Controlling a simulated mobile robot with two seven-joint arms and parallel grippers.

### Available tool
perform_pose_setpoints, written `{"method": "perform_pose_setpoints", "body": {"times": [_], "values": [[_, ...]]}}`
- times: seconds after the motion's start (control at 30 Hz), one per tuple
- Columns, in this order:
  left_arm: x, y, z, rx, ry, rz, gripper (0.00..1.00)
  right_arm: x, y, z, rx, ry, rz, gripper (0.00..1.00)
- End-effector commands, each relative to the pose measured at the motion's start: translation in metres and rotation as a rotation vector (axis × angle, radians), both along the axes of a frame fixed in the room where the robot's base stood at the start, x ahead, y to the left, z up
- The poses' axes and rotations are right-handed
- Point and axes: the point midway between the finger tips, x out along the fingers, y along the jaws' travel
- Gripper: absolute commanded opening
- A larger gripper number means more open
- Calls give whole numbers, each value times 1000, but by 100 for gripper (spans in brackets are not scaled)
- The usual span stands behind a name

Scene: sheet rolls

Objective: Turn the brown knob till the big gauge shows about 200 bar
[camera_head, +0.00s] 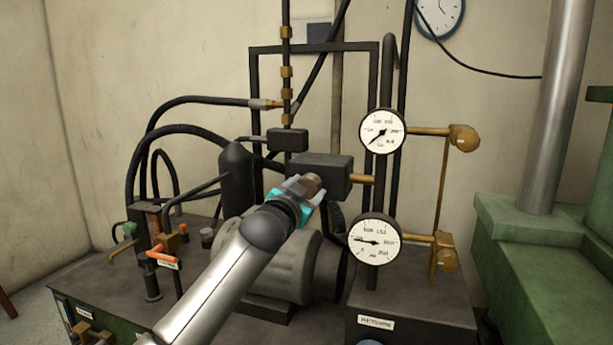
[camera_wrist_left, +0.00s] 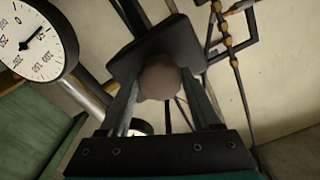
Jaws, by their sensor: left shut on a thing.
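The brown knob (camera_head: 314,180) sticks out from the front of a dark valve block (camera_head: 322,167). My left gripper (camera_head: 303,189) is shut on it, with teal parts behind the fingers. In the left wrist view the round knob (camera_wrist_left: 158,77) sits between the two dark fingers. The lower gauge (camera_head: 375,242) looks the larger of two white dials; its needle points left, slightly up. The upper gauge (camera_head: 382,131) has its needle pointing down-left.
A motor (camera_head: 278,262) sits under my left arm. Black hoses (camera_head: 190,103) and an orange-handled lever (camera_head: 161,257) are at left. Brass fittings (camera_head: 448,256) stick out right of the gauges. A green machine (camera_head: 535,235) stands at far right, with a wall clock (camera_head: 440,14) above.

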Motion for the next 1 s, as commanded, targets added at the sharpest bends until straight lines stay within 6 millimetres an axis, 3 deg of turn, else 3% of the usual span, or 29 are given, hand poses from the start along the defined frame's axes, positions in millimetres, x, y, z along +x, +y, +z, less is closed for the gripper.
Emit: {"method": "perform_pose_setpoints", "body": {"times": [0.03,0.3,1.0], "values": [[0,0,3,46,-12,0,9,0,0,10,0,0,0,50],[0,0,3,292,-92,1,9,0,0,35,-1,0,0,50],[0,0,2,923,-299,-1,9,0,-1,80,-1,0,0,50]]}}
